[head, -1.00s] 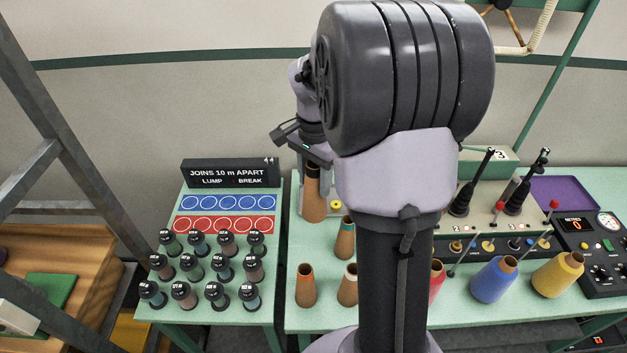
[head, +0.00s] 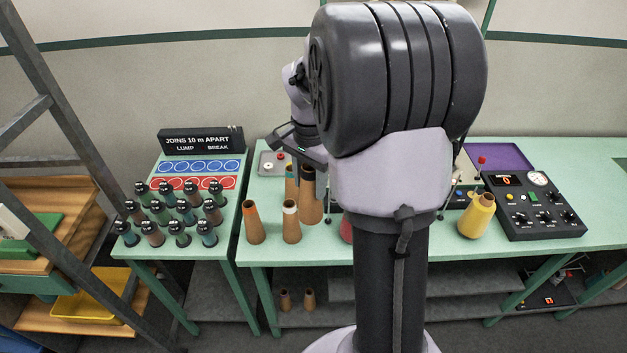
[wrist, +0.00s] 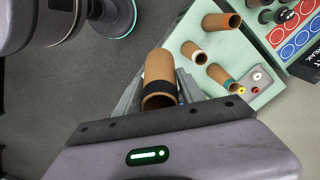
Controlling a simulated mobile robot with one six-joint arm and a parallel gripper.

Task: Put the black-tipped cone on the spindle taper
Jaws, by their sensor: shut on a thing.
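My gripper (head: 312,158) is shut on a brown cone (head: 310,205) with a black tip and holds it upright, tip up, in the head view. The cone overlaps the green-tipped cone (head: 291,178) there. In the wrist view the held cone (wrist: 160,68) sits between the fingers (wrist: 155,95), its black band (wrist: 158,90) and open tip towards the camera. I cannot make out the spindle taper in either view. My arm hides the middle of the bench.
Orange-tipped (head: 253,224) and white-tipped (head: 291,224) cones stand on the green bench (head: 420,262). A yellow cone (head: 477,216) and black control box (head: 535,205) stand right. A side table (head: 150,245) with several dark-capped spools is at left. A ladder-like frame (head: 75,165) rises at far left.

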